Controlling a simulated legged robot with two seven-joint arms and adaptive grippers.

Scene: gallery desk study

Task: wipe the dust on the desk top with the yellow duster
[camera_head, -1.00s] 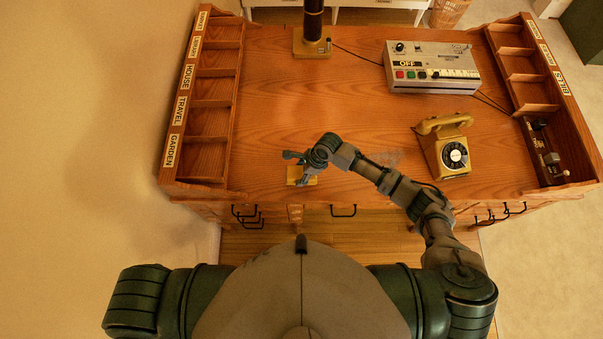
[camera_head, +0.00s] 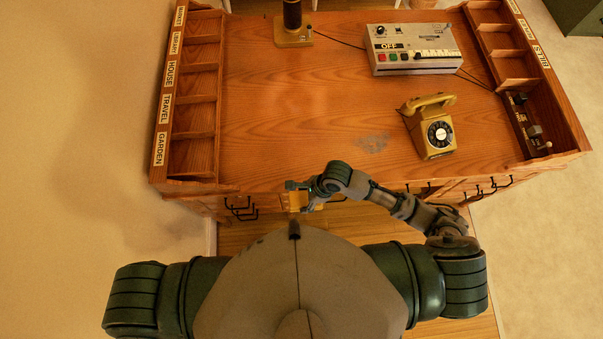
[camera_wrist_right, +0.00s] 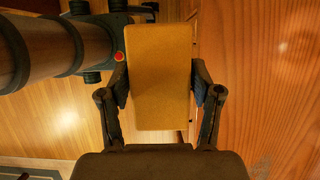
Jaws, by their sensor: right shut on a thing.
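The yellow duster (camera_wrist_right: 160,75) is a flat block held between the two fingers of my right gripper (camera_wrist_right: 160,85). In the head view my right gripper (camera_head: 302,190) is at the desk's front edge, and only a bit of the duster (camera_head: 297,202) shows below it. I cannot tell whether the duster touches the desk. The wooden desk top (camera_head: 270,120) has a grey dust patch (camera_head: 373,142) to the left of the telephone. The gripper is apart from this patch, to its lower left. My left gripper is not in view.
A yellow rotary telephone (camera_head: 431,127) stands right of the dust. A grey switch box (camera_head: 413,50) and a lamp-like post on a brass base (camera_head: 293,38) stand at the back. Labelled pigeonholes (camera_head: 197,100) line the left side, and more racks (camera_head: 505,60) the right. The left middle of the desk is clear.

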